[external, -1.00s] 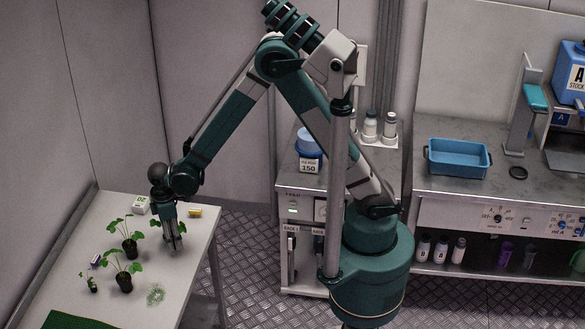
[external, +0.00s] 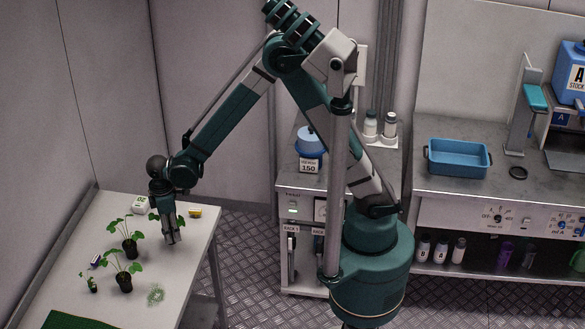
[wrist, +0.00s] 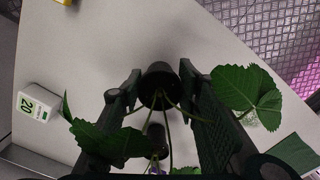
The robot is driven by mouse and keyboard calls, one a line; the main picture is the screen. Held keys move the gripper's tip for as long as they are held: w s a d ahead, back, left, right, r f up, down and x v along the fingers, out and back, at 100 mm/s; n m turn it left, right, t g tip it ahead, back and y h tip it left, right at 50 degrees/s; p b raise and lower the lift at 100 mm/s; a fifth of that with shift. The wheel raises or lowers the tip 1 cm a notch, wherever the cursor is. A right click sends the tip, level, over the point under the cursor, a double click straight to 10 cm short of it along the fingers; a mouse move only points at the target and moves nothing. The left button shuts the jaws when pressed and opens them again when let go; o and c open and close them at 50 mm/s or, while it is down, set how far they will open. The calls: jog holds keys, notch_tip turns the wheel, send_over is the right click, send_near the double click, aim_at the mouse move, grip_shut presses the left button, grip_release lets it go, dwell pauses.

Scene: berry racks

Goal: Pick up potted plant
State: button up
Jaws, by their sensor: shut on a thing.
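My gripper (wrist: 160,80) is shut on the black pot (wrist: 160,84) of a potted plant, with a finger on either side of it in the wrist view. Its green leaves (wrist: 247,88) spread to the right and left of the fingers. In the external view my gripper (external: 171,238) is low over the white table's right part, and it mostly hides the held plant; some leaves (external: 154,217) show beside it. Two other potted plants stand to its left, one nearer it (external: 130,248) and one further forward (external: 124,282). I cannot tell whether the held pot touches the table.
A smaller plant (external: 91,284) stands further left on the white table (external: 190,285). A white box (external: 140,205) and a yellow item (external: 195,212) lie near the back. A flat green patterned item (external: 155,295) and a green mat (external: 80,321) lie toward the front.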

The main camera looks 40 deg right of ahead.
jog(key=shift+r, duration=3.45)
